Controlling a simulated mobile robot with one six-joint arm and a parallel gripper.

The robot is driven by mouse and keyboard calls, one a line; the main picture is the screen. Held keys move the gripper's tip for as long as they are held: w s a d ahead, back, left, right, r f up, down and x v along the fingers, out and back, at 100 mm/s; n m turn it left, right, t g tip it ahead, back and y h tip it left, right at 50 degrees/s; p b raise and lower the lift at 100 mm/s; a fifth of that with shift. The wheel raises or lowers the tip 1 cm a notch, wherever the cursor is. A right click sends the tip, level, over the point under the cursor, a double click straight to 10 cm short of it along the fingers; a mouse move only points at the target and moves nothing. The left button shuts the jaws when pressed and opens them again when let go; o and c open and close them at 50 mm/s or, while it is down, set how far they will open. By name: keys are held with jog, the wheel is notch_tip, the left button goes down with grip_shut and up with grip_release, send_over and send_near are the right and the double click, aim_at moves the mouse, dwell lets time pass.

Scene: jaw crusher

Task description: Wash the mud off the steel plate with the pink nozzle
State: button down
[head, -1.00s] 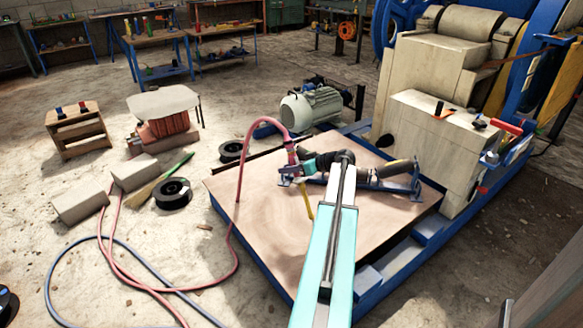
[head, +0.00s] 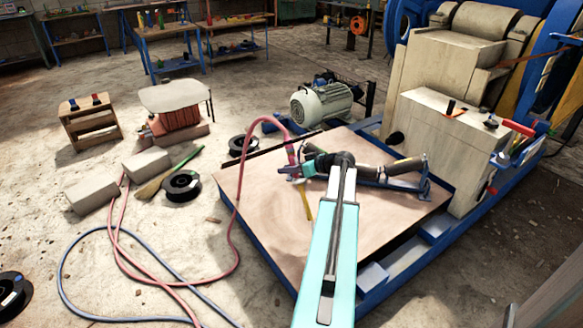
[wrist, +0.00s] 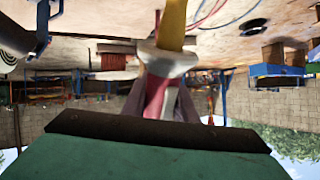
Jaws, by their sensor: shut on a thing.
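The steel plate (head: 262,226) lies flat on a blue frame in the middle of the head view. A brownish film covers much of it, with paler smears toward the left; I cannot tell mud from bare steel everywhere. My gripper (head: 296,170) is over the plate's far part, shut on the pink nozzle (head: 291,153). The pink hose arches up from the nozzle and down over the plate's left edge. A yellow piece (head: 305,203) hangs below the gripper; it also shows in the wrist view (wrist: 172,25). My arm hides the plate's middle.
Red and blue hose loops (head: 150,262) lie on the floor at left, near concrete blocks (head: 92,192), a broom and black reels (head: 181,186). A grey motor (head: 322,103) stands behind the plate. The pale crusher body (head: 440,150) rises at right. Floor at front left is mostly open.

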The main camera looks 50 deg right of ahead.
jog(key=w+b, duration=0.1)
jog(key=w, duration=0.9)
jog(key=shift+w+b, duration=0.35)
jog(key=shift+b, duration=0.05)
dwell(1.7)
jog(key=shift+a, duration=0.1)
dwell(0.8)
jog(key=w+a+r+n+g+y, duration=0.1)
jog(key=w+a+r+y, duration=0.15)
jog(key=a, duration=0.65)
jog(key=w+a+r+n+y, duration=0.1)
jog(key=w+a+r+n, duration=0.15)
jog(key=a, duration=0.75)
jog(key=w+a+r+n+g+y, duration=0.1)
jog(key=w+a+r, duration=0.15)
jog(key=a, duration=0.65)
jog(key=s+a+r+n+g+y, duration=0.1)
jog(key=s+a+r, duration=0.1)
jog(key=a, duration=0.8)
jog(key=s+a+r+n+g+y, duration=0.1)
jog(key=a+r+n+y, duration=0.1)
jog(key=a, duration=0.8)
jog(key=s+a+r+n+g+y, duration=0.1)
jog(key=s+a+r+n, duration=0.1)
jog(key=a, duration=0.8)
jog(key=shift+s+a+r, duration=0.25)
jog(key=shift+s+r, duration=0.1)
